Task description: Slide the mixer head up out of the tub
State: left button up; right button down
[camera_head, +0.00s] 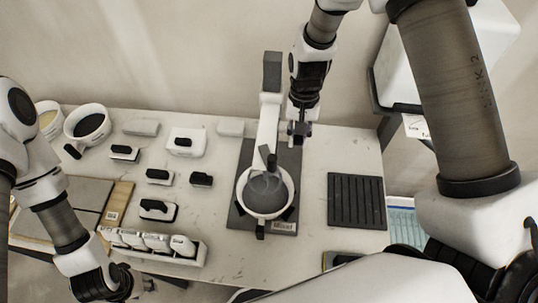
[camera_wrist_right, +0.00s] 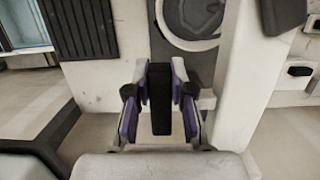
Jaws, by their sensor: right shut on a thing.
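The mixer stands on a dark base (camera_head: 285,165) near the table's middle, with a white column (camera_head: 268,118). The white tub (camera_head: 243,203) sits on the front of the base, with grey material inside. The dark mixer head part (camera_head: 268,157) reaches over the tub's back rim; its lower end is hard to make out. My right gripper (camera_head: 299,131) is beside the column on its right. In the right wrist view, its purple-padded fingers (camera_wrist_right: 160,105) are shut on a black handle (camera_wrist_right: 160,90). The tub (camera_wrist_right: 190,40) shows beyond. My left gripper (camera_head: 118,286) is low at the left, its jaws unclear.
A black ribbed mat (camera_head: 356,202) lies right of the mixer. Several small black-and-white blocks (camera_head: 158,177) and a white rack (camera_head: 160,249) are to the left. Two bowls (camera_head: 88,123) stand at the back left. The tabletop between mixer and mat is clear.

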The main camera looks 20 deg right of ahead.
jog(key=shift+r+p, duration=0.55)
jog(key=shift+r, duration=0.4)
jog(key=shift+r+p, duration=0.5)
jog(key=shift+r, duration=1.65)
jog(key=c, duration=0.8)
grip_release()
notch_tip(320, 180, up, 7)
